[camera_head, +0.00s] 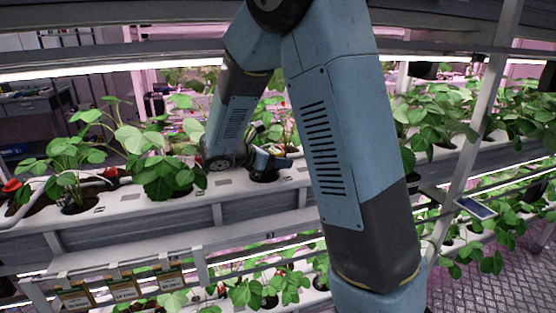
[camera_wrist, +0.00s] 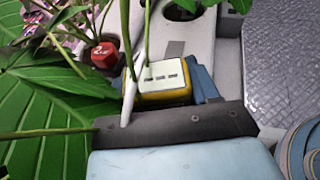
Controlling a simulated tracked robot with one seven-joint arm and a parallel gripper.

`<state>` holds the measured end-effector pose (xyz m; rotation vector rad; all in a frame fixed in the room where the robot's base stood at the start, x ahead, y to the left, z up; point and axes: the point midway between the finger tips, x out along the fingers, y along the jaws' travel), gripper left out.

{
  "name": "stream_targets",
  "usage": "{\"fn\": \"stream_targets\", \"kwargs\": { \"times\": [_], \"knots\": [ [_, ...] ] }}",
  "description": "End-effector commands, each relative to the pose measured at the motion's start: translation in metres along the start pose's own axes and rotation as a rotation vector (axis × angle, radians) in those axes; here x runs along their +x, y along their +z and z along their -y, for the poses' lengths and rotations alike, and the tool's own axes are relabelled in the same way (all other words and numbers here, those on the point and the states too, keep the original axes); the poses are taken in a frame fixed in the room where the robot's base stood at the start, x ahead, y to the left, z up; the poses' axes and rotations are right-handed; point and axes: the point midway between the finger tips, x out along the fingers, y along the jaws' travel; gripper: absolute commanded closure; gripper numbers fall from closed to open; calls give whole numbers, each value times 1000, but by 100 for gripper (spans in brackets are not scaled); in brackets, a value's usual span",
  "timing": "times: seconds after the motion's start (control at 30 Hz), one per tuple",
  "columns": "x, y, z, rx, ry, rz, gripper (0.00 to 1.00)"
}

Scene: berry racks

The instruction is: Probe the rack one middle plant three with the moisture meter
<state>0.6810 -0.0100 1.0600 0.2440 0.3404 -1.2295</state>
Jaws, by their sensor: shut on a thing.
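My gripper (camera_wrist: 166,98) is shut on the moisture meter (camera_wrist: 160,76), a yellow-edged device with a pale face and small dark slots. Its probe end is hidden in the wrist view. In the head view my gripper (camera_head: 268,160) is low over the white planter channel (camera_head: 232,186) of the middle tier, at a dark planting hole. Leaves and stems of a plant (camera_wrist: 45,110) crowd the gripper's left side in the wrist view. Whether the probe is in the soil cannot be seen.
A leafy plant (camera_head: 168,175) stands left of my gripper, and another (camera_head: 68,165) farther left. A red cap (camera_wrist: 104,55) is near the meter. A pale rod or stem (camera_wrist: 142,50) crosses before the meter. Labelled boxes (camera_head: 123,288) hang below. Metal floor (camera_wrist: 283,60) is clear at right.

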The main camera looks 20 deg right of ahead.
Motion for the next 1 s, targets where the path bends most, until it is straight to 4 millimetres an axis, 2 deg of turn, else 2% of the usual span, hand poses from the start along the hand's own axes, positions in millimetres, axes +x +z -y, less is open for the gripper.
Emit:
{"fn": "stream_targets", "kwargs": {
  "times": [1.0],
  "knots": [
    [-9,22,0,2,0,0,79]
  ]
}}
